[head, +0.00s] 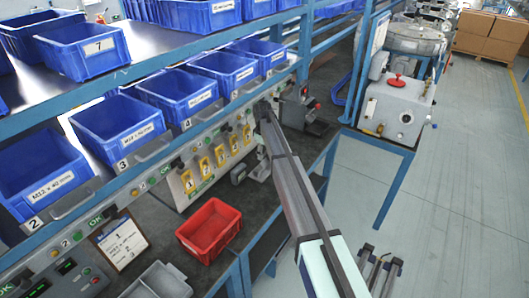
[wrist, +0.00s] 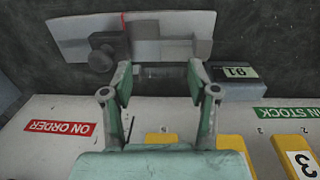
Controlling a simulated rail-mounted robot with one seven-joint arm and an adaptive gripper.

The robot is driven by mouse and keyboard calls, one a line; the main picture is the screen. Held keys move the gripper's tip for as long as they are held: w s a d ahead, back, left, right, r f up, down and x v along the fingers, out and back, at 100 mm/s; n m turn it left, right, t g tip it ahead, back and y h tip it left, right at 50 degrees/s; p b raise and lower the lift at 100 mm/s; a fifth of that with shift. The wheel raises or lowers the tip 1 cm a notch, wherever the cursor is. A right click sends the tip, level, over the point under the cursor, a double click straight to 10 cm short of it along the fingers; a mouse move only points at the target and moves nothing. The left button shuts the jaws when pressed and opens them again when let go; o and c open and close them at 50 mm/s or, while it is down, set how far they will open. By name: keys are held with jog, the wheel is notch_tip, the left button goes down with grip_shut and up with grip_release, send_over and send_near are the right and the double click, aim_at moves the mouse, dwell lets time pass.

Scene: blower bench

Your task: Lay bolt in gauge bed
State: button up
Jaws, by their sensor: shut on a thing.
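In the wrist view my gripper (wrist: 160,76) has its two fingers apart, with a dull grey piece between the tips, taken as the bolt (wrist: 160,72). Its ends and head are hard to make out. Just beyond the fingertips is the gauge, a pale grey plate (wrist: 72,36) with a dark round knob (wrist: 101,58) at left, a block at right and a thin red mark. I cannot tell the height of the bolt over the bed. In the head view the gauge (head: 259,168) is partly hidden by my arm, and my gripper cannot be made out.
A small grey box with a number label (wrist: 238,82) stands right of the gauge. A panel with yellow cards (head: 204,166) runs behind it, under blue bins (head: 178,92). A red tray (head: 209,230) is on the bench at front left, with dark bench surface around it.

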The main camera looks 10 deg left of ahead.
jog(key=shift+f, duration=0.1)
jog(key=shift+f+b, duration=1.35)
jog(key=shift+f, duration=1.85)
jog(key=o, duration=1.2)
jog(key=shift+r, duration=0.1)
